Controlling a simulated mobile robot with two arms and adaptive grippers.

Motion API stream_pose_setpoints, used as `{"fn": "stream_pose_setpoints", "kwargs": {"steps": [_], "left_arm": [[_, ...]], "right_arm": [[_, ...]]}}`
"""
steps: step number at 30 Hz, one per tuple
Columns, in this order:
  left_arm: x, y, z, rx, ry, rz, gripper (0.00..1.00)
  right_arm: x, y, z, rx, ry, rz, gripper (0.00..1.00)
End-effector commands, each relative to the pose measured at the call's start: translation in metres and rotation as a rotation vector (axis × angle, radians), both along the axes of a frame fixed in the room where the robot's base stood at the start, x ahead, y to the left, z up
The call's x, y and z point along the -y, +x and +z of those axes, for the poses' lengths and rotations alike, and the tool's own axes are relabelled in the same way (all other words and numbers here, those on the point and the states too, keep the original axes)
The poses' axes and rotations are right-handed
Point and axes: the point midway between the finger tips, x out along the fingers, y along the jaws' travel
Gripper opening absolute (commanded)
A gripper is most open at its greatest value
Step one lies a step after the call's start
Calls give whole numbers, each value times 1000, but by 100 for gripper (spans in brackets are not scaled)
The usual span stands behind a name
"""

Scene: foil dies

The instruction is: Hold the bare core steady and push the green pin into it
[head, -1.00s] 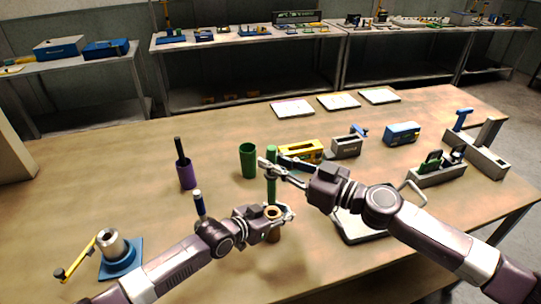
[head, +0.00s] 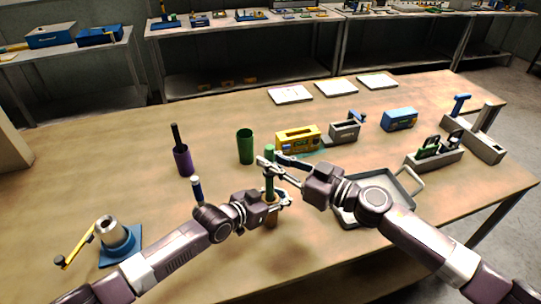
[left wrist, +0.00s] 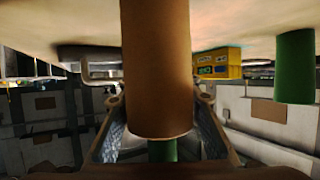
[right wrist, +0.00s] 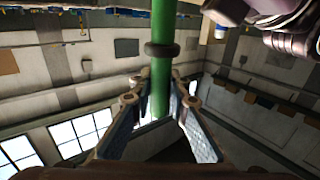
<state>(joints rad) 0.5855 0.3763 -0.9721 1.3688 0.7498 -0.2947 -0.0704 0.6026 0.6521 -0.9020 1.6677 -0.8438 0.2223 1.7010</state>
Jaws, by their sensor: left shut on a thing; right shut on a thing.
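The bare core (head: 272,218) is a brown cylinder standing upright near the table's front middle. My left gripper (head: 277,201) is shut on it; the core fills the left wrist view (left wrist: 157,70). The green pin (head: 269,183) is upright above the core, in line with it. My right gripper (head: 268,166) is shut on the pin, which runs between its fingers in the right wrist view (right wrist: 161,85). The pin's lower end meets the core's top; how deep it sits inside is hidden. In the left wrist view the pin (left wrist: 162,150) shows at the core's end.
A green cup (head: 245,147) and a purple cup (head: 183,160) with a dark rod stand behind. A yellow box (head: 298,139) and grey box (head: 344,131) are close behind my right gripper. A grey tray (head: 347,187) lies under my right arm; a blue-based crank device (head: 117,240) is left.

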Motion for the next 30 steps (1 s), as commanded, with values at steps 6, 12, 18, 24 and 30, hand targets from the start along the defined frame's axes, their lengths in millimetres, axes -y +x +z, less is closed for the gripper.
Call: {"fn": "stream_pose_setpoints", "kwargs": {"steps": [6,12,18,24,30], "left_arm": [[0,0,0,0,0,0,0],[0,0,0,0,0,0,0],[0,0,0,-1,1,0,0],[0,0,0,-1,1,0,0],[0,0,0,-1,1,0,0]], "right_arm": [[0,0,-11,-1,2,0,0],[-1,0,-21,0,1,0,0],[0,0,-31,-2,3,0,0],[0,0,-41,-2,1,1,0],[0,0,-51,-2,1,0,0]]}}
